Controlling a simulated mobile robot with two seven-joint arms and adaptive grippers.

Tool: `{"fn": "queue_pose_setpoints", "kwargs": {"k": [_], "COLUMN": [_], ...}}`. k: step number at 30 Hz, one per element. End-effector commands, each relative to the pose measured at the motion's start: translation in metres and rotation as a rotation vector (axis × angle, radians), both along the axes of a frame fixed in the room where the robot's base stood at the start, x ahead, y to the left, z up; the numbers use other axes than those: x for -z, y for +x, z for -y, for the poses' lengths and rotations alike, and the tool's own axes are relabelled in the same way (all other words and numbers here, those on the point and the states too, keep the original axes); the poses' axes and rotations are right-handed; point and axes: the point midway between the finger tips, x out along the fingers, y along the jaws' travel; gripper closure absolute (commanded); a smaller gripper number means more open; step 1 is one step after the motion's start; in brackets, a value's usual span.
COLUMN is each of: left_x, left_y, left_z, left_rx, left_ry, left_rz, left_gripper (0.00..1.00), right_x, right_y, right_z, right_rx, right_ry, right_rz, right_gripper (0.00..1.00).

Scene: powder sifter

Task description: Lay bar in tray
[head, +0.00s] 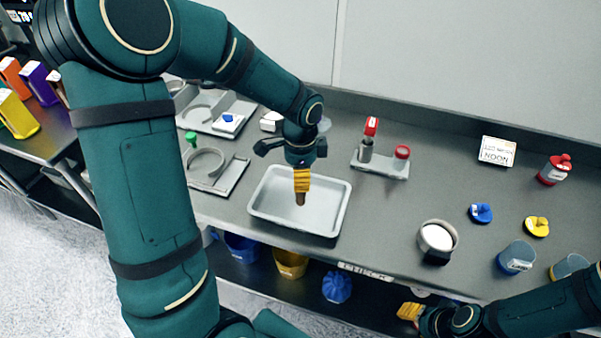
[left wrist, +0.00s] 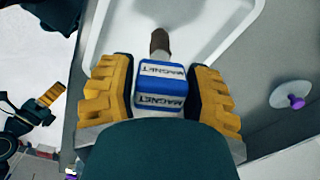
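The bar has a blue block labelled MAGNET (left wrist: 162,85) and a brown rod end (left wrist: 159,41). In the left wrist view the yellow fingers of my left gripper (left wrist: 161,92) press on both sides of the blue block. In the head view my left gripper (head: 302,180) points down over the white tray (head: 286,229), and the brown end of the bar (head: 300,199) shows below the fingers. I cannot tell whether it touches the tray floor. The tray looks otherwise empty. My right gripper (head: 409,311) is at the bench's front edge, partly seen.
A stand with a red-capped vial (head: 371,127) is behind the tray to the right. A bowl of white powder (head: 438,237) stands further right, near blue and yellow lids. A grey tray with a ring (head: 236,176) lies to the left. Bins sit on the shelf below.

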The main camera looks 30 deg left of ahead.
Motion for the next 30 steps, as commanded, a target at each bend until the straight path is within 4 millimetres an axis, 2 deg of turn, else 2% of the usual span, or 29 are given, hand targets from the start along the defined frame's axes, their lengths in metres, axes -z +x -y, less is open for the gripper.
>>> {"fn": "queue_pose_setpoints", "kwargs": {"k": [10,14,30], "left_x": [-0.001,-0.009,-0.107], "left_y": [0.000,0.000,0.000], "left_z": [0.000,0.000,0.000], "left_rx": [0.000,-0.001,-0.001], "left_ry": [0.000,0.001,0.000], "left_rz": [0.000,0.001,0.003], "left_gripper": [0.33,0.33,0.33], "right_x": [-0.001,-0.004,-0.022], "right_y": [0.000,0.001,0.007], "right_z": [0.000,0.000,0.001], "right_rx": [0.000,0.002,0.013], "right_ry": [0.000,0.000,-0.004], "right_rz": [0.000,0.002,0.016], "right_gripper": [0.53,0.53,0.53]}}
